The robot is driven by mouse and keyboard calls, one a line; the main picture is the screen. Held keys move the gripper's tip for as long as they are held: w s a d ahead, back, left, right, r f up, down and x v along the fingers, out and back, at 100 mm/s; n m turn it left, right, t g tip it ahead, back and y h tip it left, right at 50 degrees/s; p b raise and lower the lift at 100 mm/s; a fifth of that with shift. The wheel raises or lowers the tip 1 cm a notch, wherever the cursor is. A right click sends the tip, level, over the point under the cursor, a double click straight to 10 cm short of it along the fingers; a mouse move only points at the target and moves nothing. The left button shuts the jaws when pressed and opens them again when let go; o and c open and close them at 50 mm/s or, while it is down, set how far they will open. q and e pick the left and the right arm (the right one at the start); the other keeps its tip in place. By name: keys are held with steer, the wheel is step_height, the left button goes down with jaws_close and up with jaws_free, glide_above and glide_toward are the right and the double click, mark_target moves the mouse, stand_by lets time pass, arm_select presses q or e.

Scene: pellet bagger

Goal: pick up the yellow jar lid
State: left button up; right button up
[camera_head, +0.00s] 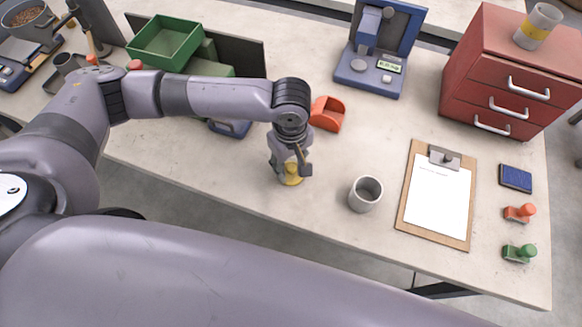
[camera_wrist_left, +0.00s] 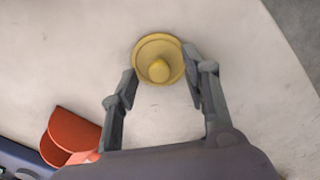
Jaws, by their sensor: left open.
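The yellow jar lid (camera_head: 291,178) lies on the table near its front edge, with a round knob on top. It also shows in the left wrist view (camera_wrist_left: 159,62), where its knob faces the camera. My left gripper (camera_head: 290,170) is open and points down just above the lid. In the left wrist view its fingers (camera_wrist_left: 160,78) stand apart, one to each side of the lid's near part. The right finger overlaps the lid's edge in the picture; I cannot tell if it touches. My right gripper is not in view.
A red scoop (camera_head: 327,114) lies just behind the gripper. A grey cup (camera_head: 365,194) stands to the right, beside a clipboard (camera_head: 408,205). A blue machine (camera_head: 367,75) and a red drawer cabinet (camera_head: 505,72) stand behind. A green bin (camera_head: 165,43) is at the back left.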

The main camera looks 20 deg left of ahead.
arm_select(q)
steer(key=shift+f, duration=0.5)
steer(key=c, duration=1)
